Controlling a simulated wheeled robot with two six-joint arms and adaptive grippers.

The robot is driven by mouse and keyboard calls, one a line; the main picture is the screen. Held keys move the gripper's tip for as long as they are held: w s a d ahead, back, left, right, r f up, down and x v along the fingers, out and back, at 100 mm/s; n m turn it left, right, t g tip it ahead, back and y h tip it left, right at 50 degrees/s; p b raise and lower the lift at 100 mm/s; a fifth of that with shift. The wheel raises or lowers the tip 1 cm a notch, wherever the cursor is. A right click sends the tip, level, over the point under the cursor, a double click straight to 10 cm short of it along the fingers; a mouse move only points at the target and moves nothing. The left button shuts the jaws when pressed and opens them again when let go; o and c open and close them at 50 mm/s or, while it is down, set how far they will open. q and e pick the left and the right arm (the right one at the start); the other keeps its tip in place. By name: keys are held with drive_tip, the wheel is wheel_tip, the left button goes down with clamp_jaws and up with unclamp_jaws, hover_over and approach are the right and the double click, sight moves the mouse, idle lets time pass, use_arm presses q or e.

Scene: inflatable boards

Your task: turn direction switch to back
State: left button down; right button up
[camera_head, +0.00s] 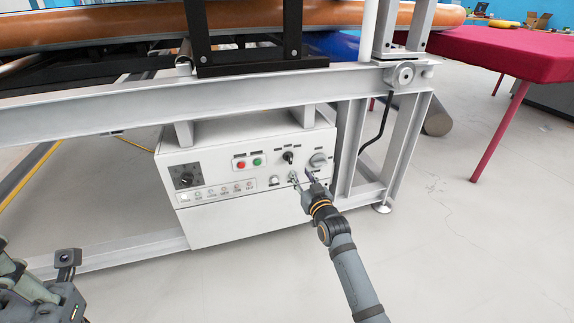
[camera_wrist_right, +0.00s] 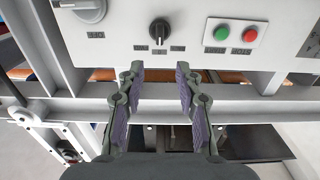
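The white control box (camera_head: 225,222) hangs under the grey machine frame. A black rotary switch (camera_head: 288,157) sits on its upper front face with small labels above it, too small to read; it appears to be the direction switch. In the right wrist view the black switch (camera_wrist_right: 159,31) shows in front of my fingers, with labels below it. My right gripper (camera_head: 301,178) is open and empty, just below the switch in the head view; its two fingers (camera_wrist_right: 160,78) are apart and not touching the switch. My left gripper (camera_head: 38,288) is partly visible at lower left; its opening is unclear.
A red and a green button (camera_head: 257,161) sit left of the switch, a grey round knob (camera_head: 319,159) right of it. A larger black dial (camera_head: 186,180) is at far left. A frame leg (camera_head: 345,150) stands right of the box.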

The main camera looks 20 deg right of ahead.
sight(290, 158)
drive_tip(key=w+b, duration=0.5)
drive_tip(key=w, duration=0.4)
drive_tip(key=shift+w+a+f, duration=0.1)
drive_tip(key=shift+w+f, duration=0.05)
drive_tip(key=shift+w, duration=0.2)
drive_tip(key=shift+w+b, duration=0.35)
clamp_jaws()
drive_tip(key=shift+a+r+n+p, duration=0.2)
drive_tip(key=shift+n+p, duration=0.65)
drive_tip(key=shift+n, duration=0.15)
drive_tip(key=shift+a+n+p, duration=0.1)
drive_tip(key=shift+n+p, duration=0.2)
drive_tip(key=shift+n, duration=0.5)
drive_tip(key=shift+a+f+n, duration=0.1)
drive_tip(key=shift+f+n, duration=0.1)
drive_tip(key=shift+n, duration=1)
drive_tip(key=shift+a+f+n, duration=0.1)
drive_tip(key=shift+a+n, duration=0.05)
drive_tip(key=shift+n, duration=1.25)
drive_tip(key=shift+s, duration=0.1)
